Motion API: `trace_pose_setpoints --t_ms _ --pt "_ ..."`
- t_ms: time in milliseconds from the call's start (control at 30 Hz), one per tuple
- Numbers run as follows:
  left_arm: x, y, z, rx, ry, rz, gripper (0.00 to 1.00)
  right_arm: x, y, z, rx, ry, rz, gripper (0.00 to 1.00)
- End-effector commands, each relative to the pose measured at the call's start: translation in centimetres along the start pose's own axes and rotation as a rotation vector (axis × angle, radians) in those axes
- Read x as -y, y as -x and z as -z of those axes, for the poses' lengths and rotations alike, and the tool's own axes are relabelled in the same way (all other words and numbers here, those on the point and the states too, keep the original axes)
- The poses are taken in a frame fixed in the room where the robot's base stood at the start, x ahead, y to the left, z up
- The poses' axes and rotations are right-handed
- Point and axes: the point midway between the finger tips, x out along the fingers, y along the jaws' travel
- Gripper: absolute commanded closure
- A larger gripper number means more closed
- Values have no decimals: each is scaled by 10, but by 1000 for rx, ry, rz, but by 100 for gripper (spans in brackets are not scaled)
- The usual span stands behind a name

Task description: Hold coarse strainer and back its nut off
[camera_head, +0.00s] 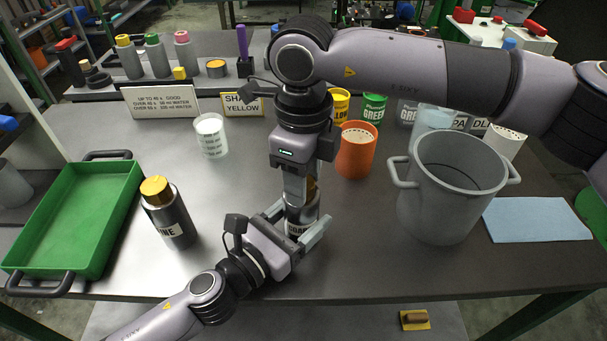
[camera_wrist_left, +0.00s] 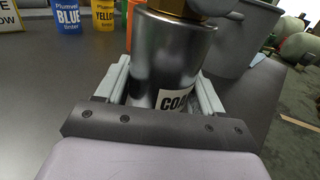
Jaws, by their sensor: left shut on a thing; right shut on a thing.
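The coarse strainer (camera_head: 297,217) is a dark metal cylinder with a partly seen label, standing at the table's front middle. In the left wrist view the strainer (camera_wrist_left: 172,60) fills the space between my left fingers. My left gripper (camera_head: 301,234) is shut on its body from the front. Its brass-coloured nut (camera_head: 311,187) is on top, mostly hidden by my right gripper; part of the nut (camera_wrist_left: 205,7) shows at the top of the left wrist view. My right gripper (camera_head: 300,188) points down from above and is shut on the nut.
A second strainer (camera_head: 172,222) with a yellow nut stands left, beside a green tray (camera_head: 122,205). A white cup (camera_head: 211,135), an orange cup (camera_head: 355,152) and a large grey pot (camera_head: 440,205) stand around. A blue cloth (camera_head: 536,219) lies right.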

Motion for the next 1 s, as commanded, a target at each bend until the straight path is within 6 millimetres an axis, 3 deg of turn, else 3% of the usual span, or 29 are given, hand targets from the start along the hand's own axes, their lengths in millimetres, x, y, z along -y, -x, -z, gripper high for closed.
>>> trace_pose_setpoints --t_ms 100,133,200,567,667,1000 --pt "-2 0 0 -2 -2 -6 84 0 1 0 -2 0 0 86" --pt "-2 0 0 -2 -2 -6 84 0 1 0 -2 0 0 46" --pt "-2 0 0 -2 -2 -6 84 0 1 0 -2 -1 0 30" --pt "-1 0 0 -1 -2 -3 84 0 6 0 1 -2 1 30" --pt "-1 0 0 -1 -2 -2 84 0 19 -1 3 -1 3 30" --pt "0 0 0 -1 -2 -1 84 0 90 0 2 -2 3 30"
